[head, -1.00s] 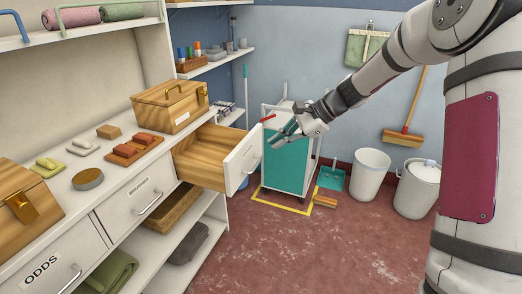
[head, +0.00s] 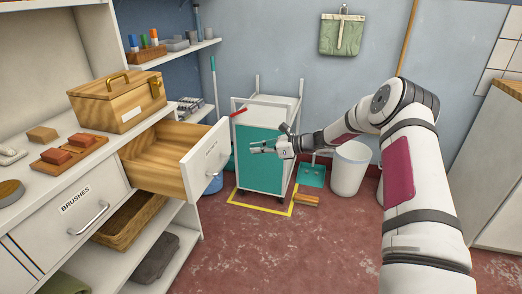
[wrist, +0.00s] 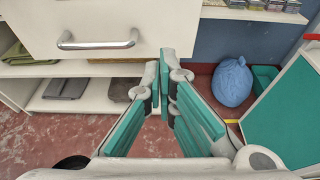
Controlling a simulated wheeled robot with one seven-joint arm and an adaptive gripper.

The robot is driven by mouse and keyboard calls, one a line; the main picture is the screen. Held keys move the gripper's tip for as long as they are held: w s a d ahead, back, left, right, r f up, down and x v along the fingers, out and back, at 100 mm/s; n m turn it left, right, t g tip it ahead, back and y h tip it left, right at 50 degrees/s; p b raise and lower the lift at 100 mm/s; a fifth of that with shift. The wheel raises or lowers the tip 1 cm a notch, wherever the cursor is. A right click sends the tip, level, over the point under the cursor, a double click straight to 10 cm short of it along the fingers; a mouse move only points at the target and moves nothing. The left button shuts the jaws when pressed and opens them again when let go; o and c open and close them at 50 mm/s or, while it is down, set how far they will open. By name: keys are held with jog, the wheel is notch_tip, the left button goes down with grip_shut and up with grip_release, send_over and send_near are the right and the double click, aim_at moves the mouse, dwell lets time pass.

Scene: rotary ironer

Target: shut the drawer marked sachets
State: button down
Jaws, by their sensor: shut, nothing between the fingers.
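A drawer (head: 160,170) stands pulled open from the white cabinet, wooden inside and empty as far as I see. Its white front (head: 196,163) carries a small label, too small to read surely, and a bar handle (head: 214,175). In the wrist view the drawer front (wrist: 100,15) and its handle (wrist: 97,41) fill the upper left. My gripper (head: 252,147) is shut and empty, in front of the drawer front and apart from it. In the wrist view its fingertips (wrist: 163,72) come together just right of the handle, below the front's lower right corner.
A shut drawer marked brushes (head: 75,205) is to the left. A wooden box (head: 118,100) stands on the counter above. A white and teal trolley (head: 262,160) stands behind my gripper, a white bin (head: 350,168) to its right. The red floor (head: 270,250) in front is clear.

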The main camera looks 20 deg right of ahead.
aim_at(225, 150)
jog(key=x, duration=0.2)
jog(key=b+x, duration=0.1)
jog(key=x, duration=0.5)
jog(key=shift+w+a+r, duration=0.2)
jog(key=shift+a+r, duration=0.05)
jog(key=shift+a, duration=0.05)
jog(key=shift+w+a, duration=0.3)
jog(key=shift+a, duration=0.1)
jog(key=shift+a, duration=0.1)
